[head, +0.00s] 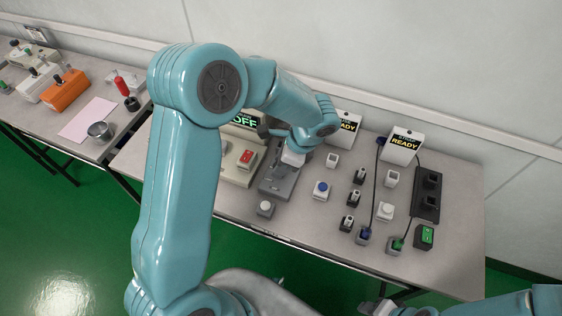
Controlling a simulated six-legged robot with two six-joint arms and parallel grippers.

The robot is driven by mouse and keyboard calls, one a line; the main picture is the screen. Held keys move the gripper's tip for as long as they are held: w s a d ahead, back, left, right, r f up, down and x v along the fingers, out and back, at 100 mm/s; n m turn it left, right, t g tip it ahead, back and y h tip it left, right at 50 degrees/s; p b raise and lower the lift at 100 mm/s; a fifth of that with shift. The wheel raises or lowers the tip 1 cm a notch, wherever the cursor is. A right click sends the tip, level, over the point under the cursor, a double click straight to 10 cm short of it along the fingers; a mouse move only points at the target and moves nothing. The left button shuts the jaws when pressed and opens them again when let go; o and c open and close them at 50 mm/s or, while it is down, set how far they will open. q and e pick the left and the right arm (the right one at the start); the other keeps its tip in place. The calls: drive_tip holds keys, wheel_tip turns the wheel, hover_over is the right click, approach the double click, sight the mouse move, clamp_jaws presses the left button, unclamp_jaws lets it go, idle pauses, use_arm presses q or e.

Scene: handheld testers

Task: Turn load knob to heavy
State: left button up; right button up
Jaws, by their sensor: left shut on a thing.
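My left arm reaches across the view, and its gripper (284,172) points down onto a dark grey unit (285,188) on the bench. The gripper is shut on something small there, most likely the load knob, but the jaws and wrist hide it. The knob's setting cannot be read. Left of the unit stands a beige tester (231,173) with a red switch (247,157) and a green display (245,121) reading OFF, partly behind my arm. My right gripper (376,308) is partly in view at the bottom edge, apart from the bench; its jaws are unclear.
Right of the unit are a white box with a blue button (321,188), several small switches, and two READY signs (403,146). A black double socket (428,193) and cables lie further right.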

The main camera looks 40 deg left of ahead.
use_arm(q)
drive_tip(key=shift+w+r, duration=0.1)
drive_tip(key=o, duration=1.1)
drive_tip(key=shift+c, duration=0.2)
drive_tip(key=v, duration=1.6)
drive_tip(key=shift+p, duration=0.35)
drive_tip(key=shift+d+r, duration=0.1)
drive_tip(key=shift+d, duration=0.05)
